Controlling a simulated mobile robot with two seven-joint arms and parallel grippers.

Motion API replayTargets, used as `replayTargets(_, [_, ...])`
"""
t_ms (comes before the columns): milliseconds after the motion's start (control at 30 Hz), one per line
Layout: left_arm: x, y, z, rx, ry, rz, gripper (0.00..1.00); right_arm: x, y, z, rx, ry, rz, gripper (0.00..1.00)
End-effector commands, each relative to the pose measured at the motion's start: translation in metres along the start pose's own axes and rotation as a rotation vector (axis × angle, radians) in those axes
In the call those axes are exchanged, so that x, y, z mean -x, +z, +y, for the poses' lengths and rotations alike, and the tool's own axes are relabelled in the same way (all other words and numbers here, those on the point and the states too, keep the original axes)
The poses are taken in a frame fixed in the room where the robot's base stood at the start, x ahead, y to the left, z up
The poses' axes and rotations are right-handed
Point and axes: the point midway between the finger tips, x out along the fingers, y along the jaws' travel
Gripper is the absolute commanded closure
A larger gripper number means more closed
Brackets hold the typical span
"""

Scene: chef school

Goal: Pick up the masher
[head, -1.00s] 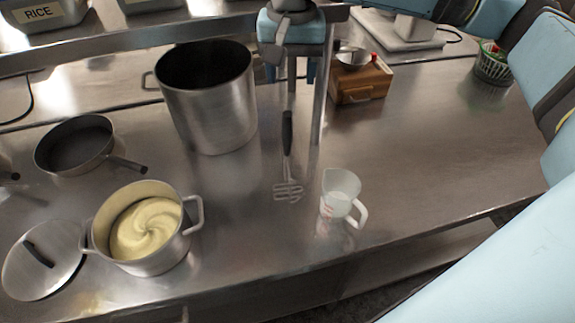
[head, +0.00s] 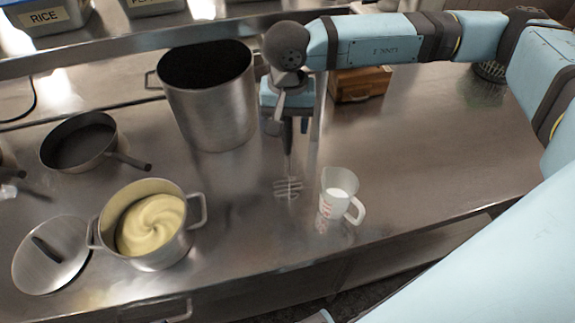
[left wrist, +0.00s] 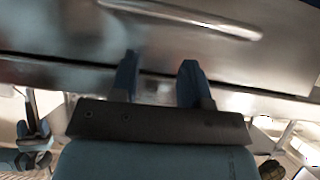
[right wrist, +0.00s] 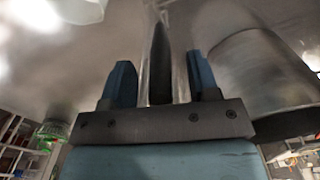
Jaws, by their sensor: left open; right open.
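In the right wrist view the dark handle (right wrist: 160,62) stands between the two open fingers of my right gripper (right wrist: 162,85). I cannot tell whether they touch it. My left gripper (left wrist: 158,80) is open and empty in the left wrist view, facing the counter's front with a bar handle.
A tall pot (head: 210,105) stands close left of my right gripper. A measuring jug (head: 340,195) stands right of the masher head. A pot of mash (head: 150,225), a lid (head: 50,255) and a frying pan (head: 80,145) are at left.

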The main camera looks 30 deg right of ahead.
Motion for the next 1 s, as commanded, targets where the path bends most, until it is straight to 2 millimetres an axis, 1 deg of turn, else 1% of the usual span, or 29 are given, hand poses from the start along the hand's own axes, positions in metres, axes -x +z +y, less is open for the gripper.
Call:
replayTargets(67, [0.0, 0.0, 0.0, 0.0, 0.0, 0.0, 0.57, 0.0, 0.0, 0.0, 0.0, 0.0, 0.0, 0.45])
replayTargets(100, [0.0, 0.0, 0.0, 0.0, 0.0, 0.0, 0.57, 0.0, 0.0, 0.0, 0.0, 0.0, 0.0, 0.5])
replayTargets(267, [0.0, 0.0, 0.0, 0.0, 0.0, 0.0, 0.57, 0.0, 0.0, 0.0, 0.0, 0.0, 0.0, 0.86])
replayTargets(300, [0.0, 0.0, 0.0, 0.0, 0.0, 0.0, 0.57, 0.0, 0.0, 0.0, 0.0, 0.0, 0.0, 0.96])
replayTargets(333, [0.0, 0.0, 0.0, 0.0, 0.0, 0.0, 0.57, 0.0, 0.0, 0.0, 0.0, 0.0, 0.0, 1.0])
replayTargets(633, [0.0, 0.0, 0.0, 0.0, 0.001, 0.0, 0.57, 0.001, 0.0, 0.0, 0.0, -0.001, 0.001, 1.0])
replayTargets(767, [-0.001, 0.001, 0.0, 0.0, 0.001, 0.0, 0.57, 0.007, -0.001, -0.001, 0.0, -0.002, 0.002, 1.0])
replayTargets(867, [-0.002, 0.003, 0.0, 0.0, 0.001, 0.0, 0.57, 0.016, 0.0, -0.001, 0.0, -0.003, 0.001, 1.0])
replayTargets(967, [-0.004, 0.005, 0.0, 0.0, 0.001, 0.0, 0.57, 0.032, -0.001, -0.001, 0.0, -0.004, 0.003, 1.0])
replayTargets(1000, [-0.005, 0.006, 0.0, 0.0, 0.001, 0.0, 0.57, 0.041, -0.001, -0.001, 0.0, -0.003, 0.004, 1.0])
